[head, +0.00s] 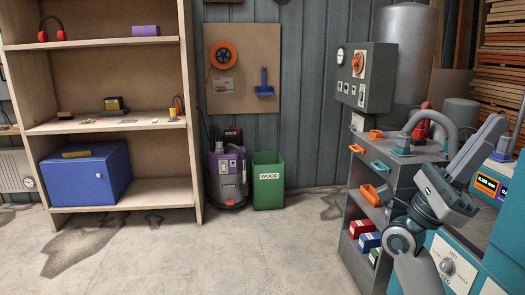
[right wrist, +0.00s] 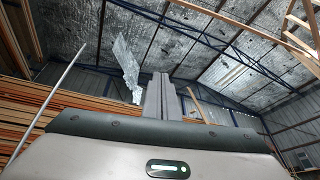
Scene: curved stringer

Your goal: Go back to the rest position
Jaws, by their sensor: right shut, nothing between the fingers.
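My right gripper (head: 497,122) is raised at the right of the head view, in front of the grey machine cabinet side. Its fingers point up and to the right. In the right wrist view its two fingers (right wrist: 161,97) stand together, shut, with nothing between them. My left gripper is not in the head view.
A grey cabinet (head: 376,178) with orange and blue handles stands close to my right arm. A teal machine (head: 456,262) is beside it. A wooden shelf (head: 120,128) stands at the left, a green bin (head: 268,190) at the back. The floor in the middle is clear.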

